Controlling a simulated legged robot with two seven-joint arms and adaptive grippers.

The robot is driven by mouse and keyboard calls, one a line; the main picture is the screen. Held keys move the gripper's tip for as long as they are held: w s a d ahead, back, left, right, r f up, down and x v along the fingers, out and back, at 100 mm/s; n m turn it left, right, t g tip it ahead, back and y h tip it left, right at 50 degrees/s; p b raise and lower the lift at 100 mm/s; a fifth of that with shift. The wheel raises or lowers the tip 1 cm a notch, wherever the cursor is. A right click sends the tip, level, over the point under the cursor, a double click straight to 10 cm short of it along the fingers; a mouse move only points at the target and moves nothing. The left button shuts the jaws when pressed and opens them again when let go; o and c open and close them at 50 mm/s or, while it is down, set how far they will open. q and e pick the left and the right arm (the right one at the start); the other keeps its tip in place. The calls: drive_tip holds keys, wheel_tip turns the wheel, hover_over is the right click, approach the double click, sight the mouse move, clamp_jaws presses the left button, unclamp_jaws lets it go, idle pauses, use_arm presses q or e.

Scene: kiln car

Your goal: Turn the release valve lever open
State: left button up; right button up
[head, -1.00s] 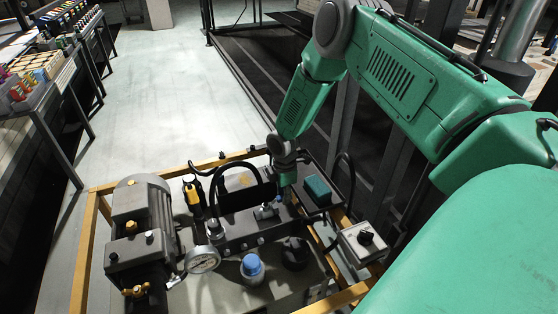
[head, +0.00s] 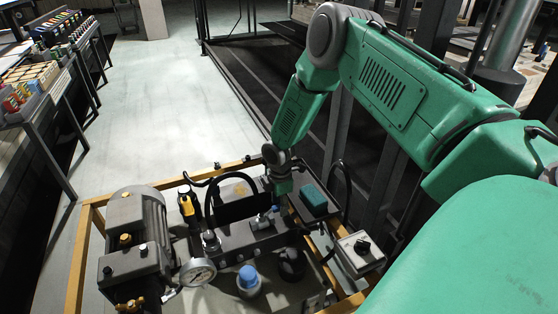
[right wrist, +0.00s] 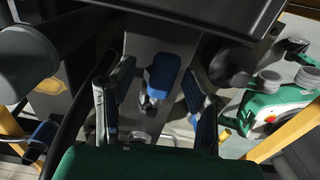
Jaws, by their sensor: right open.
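The lever with a blue grip (right wrist: 162,75) stands between the fingers of my right gripper (right wrist: 152,108) in the right wrist view. The fingers are spread on either side of it, and I see a gap on both sides. A metal stem shows below the blue grip. In the head view my right arm reaches down to the hydraulic unit's dark manifold block (head: 243,239). The right gripper is mostly hidden there by the arm and the fittings. A metal fitting shows close by it, and the lever is hard to make out. My left gripper is out of view.
A yellow frame (head: 76,262) surrounds the unit. A motor (head: 136,215), a pressure gauge (head: 197,271), a blue cap (head: 248,278), black hoses, a teal box (head: 314,200) and a switch box (head: 358,252) crowd the area. Open floor (head: 190,100) lies beyond.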

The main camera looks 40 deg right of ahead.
sight(279, 205)
wheel_tip(279, 205, up, 12)
idle(0.5)
drive_tip(key=shift+f, duration=0.15)
idle(0.5)
drive_tip(key=s+a+f+m+y, duration=0.1)
drive_tip(key=s+a+f+m, duration=0.5)
drive_tip(key=s+a+f, duration=0.6)
drive_tip(key=s+a+m, duration=0.1)
drive_tip(key=s+m, duration=0.1)
drive_tip(key=s, duration=0.3)
drive_tip(key=s+a+m, duration=0.2)
drive_tip(key=s+m, duration=0.1)
drive_tip(key=s, duration=0.3)
drive_tip(key=s+a+r+m+h, duration=0.1)
drive_tip(key=s+a+m, duration=0.1)
drive_tip(key=s, duration=0.3)
drive_tip(key=shift+s+a+t, duration=0.15)
drive_tip(key=shift+s+t, duration=0.15)
drive_tip(key=shift+f, duration=0.1)
